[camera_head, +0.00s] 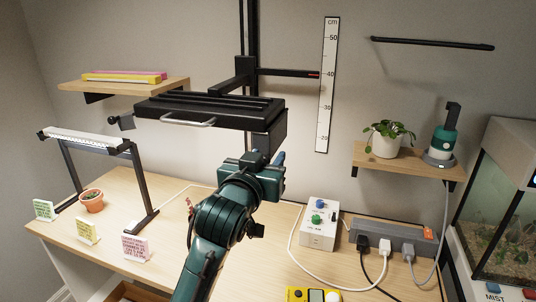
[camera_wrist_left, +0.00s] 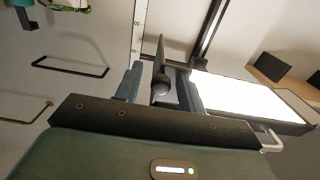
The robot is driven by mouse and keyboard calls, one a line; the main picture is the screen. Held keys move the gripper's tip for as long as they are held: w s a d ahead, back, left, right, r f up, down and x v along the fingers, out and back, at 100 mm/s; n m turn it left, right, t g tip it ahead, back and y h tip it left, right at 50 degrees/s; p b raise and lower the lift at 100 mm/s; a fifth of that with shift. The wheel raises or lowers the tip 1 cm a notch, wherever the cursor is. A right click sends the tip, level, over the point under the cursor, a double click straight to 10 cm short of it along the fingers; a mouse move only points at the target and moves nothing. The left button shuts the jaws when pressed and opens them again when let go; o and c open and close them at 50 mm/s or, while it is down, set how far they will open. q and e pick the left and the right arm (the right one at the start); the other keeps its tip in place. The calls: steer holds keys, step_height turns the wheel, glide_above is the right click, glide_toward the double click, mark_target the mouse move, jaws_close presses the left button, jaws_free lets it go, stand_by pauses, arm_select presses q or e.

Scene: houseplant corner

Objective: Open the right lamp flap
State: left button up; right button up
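The wide black grow lamp (camera_head: 205,103) hangs from a post, with a pale handle (camera_head: 188,122) on its front. Its lit white underside (camera_wrist_left: 245,97) shows in the left wrist view. The right lamp flap (camera_head: 273,130) is a dark panel hanging down at the lamp's right end. In the left wrist view the flap (camera_wrist_left: 158,58) is a thin, edge-on plate with a round dark knob (camera_wrist_left: 161,89). My left gripper (camera_head: 266,160) is just below the flap; its fingers (camera_wrist_left: 157,84) are apart on either side of the knob. Contact cannot be told. My right gripper is out of view.
A small lamp stand (camera_head: 88,143) and potted plant (camera_head: 91,200) stand at left. A white control box (camera_head: 319,224) and power strip (camera_head: 395,238) sit at right. A ruler (camera_head: 327,85) is on the wall behind; a shelf (camera_head: 405,163) holds a plant and a green bottle.

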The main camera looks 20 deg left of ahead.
arm_select(q)
steer(key=shift+w, duration=0.65)
steer(key=shift+c, duration=0.6)
jaws_close()
